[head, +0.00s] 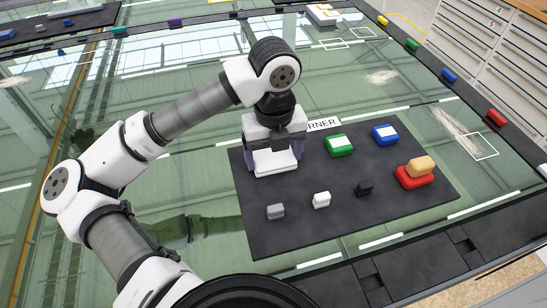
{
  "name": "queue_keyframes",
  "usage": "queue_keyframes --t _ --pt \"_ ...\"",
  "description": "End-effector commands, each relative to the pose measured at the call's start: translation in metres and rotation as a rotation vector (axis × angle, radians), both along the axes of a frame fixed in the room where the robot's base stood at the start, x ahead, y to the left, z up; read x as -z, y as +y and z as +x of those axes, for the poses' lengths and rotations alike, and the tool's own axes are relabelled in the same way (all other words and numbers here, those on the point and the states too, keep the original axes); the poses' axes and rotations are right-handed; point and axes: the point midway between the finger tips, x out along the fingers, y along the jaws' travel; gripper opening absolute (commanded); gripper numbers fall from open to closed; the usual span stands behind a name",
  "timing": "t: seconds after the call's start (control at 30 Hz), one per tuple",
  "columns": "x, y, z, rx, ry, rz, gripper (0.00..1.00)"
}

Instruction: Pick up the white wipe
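My gripper (275,160) hangs over the left back part of a dark mat, pointing down, with its two fingers apart. A white block (275,166) shows between the fingers, low at their tips. I cannot tell whether the fingers touch it or whether it rests on the mat. A small white piece (321,200) lies on the mat to the right and nearer the front, apart from the gripper. From this view I cannot tell which of the two white things is the wipe.
The dark mat (420,205) also bears a grey piece (276,211), a black piece (364,188), a green block (339,150), a blue block (385,140) and a red block (415,181) with a tan piece (421,166) on top. Glass surrounds the mat.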

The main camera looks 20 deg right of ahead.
Motion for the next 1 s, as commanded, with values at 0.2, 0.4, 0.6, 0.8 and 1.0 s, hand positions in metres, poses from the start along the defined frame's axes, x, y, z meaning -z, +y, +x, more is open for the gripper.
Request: queue_keyframes --t 0.2,0.4,0.6,0.8,1.0 --pt "0.0 0.0 0.0 0.0 0.0 0.0 0.59" --pt "-0.001 0.0 0.0 0.0 0.0 0.0 0.59" --pt "-0.014 0.0 0.001 -0.001 -0.002 0.0 0.59" --pt "-0.049 0.0 0.001 -0.002 -0.005 0.002 0.59" --pt "-0.097 0.0 0.001 -0.003 -0.005 0.001 0.59"
